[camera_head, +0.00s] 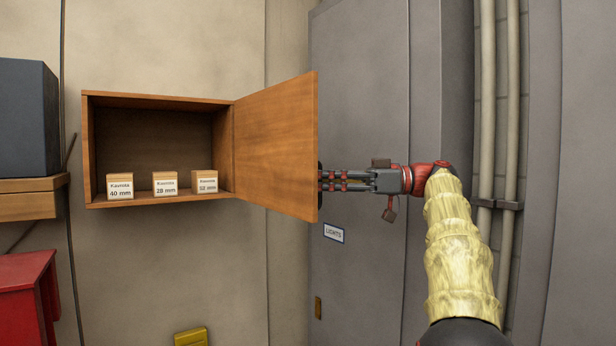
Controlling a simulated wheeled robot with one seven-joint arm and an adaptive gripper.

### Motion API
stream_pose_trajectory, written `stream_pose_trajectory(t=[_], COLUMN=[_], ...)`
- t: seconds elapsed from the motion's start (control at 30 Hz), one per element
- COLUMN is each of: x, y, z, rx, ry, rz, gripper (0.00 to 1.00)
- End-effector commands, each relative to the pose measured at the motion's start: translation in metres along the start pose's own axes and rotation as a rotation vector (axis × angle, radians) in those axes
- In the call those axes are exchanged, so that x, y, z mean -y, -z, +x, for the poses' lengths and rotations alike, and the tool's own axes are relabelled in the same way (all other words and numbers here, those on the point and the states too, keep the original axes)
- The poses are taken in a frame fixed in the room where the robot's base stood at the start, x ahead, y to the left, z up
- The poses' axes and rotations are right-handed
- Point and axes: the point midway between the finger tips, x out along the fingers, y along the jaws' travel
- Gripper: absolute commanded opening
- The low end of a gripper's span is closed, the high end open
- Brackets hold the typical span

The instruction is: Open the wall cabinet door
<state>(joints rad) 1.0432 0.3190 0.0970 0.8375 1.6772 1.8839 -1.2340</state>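The wooden wall cabinet (160,101) hangs on the beige wall left of centre. Its door (275,145) is hinged on the right side and stands wide open, swung out from the wall, so the inside shows. My gripper (325,181) is at the right edge of the door, on the door's far side from the cabinet opening. The fingers point left, and their tips are at or behind the door edge. A dark piece, perhaps the handle, shows partly at that edge. I cannot tell whether the fingers grip it.
Three small labelled wooden boxes (165,184) stand on the cabinet floor. A dark grey box (28,118) sits on a wooden shelf (30,204) at the left, above a red object (25,290). Grey panels and vertical pipes (488,110) are at the right.

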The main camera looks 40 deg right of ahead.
Motion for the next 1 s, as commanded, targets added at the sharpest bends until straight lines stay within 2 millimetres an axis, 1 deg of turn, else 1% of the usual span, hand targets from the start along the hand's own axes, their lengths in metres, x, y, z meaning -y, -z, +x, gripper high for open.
stream_pose_trajectory(t=[0.43,0.47,0.73,1.0], x=[-0.0001,-0.0001,-0.0006,-0.0009], y=[0.0009,0.0009,0.0004,0.0002], z=[-0.0020,-0.0020,-0.0018,-0.0020], rx=[0.000,0.000,0.000,0.000], ry=[0.005,0.005,0.005,0.005], rz=[-0.001,-0.001,0.000,0.000], gripper=[0.00,0.08,0.24,0.24])
